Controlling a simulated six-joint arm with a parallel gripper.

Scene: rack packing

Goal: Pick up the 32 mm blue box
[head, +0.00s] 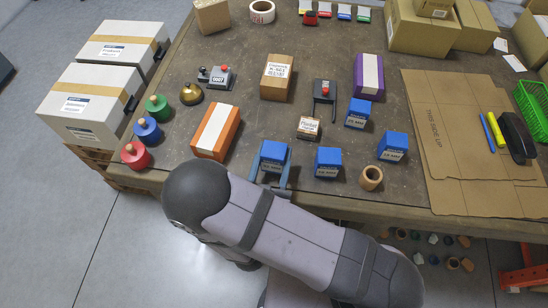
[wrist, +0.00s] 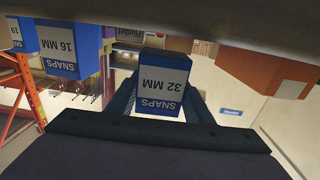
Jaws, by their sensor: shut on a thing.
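The 32 mm blue box (head: 274,152) is near the front edge of the table in the head view. In the wrist view its label reads "SNAPS 32 MM" upside down on the box (wrist: 160,84). My gripper (head: 270,172) is shut on it, with one finger on each side; the fingers also show in the wrist view (wrist: 160,105). I cannot tell whether the box touches the table. Other blue boxes stand to its right: one close by (head: 328,162), one farther right (head: 393,146) and one behind (head: 358,113). In the wrist view a neighbour box (wrist: 60,48) reads "16 MM".
An orange box (head: 216,132) stands left of the held box, and a small brown carton (head: 309,127) stands behind it. A wooden ring (head: 371,178) is at the front edge. Flat cardboard (head: 450,150) covers the right side. Red, blue and green knobbed weights (head: 148,130) line the left edge.

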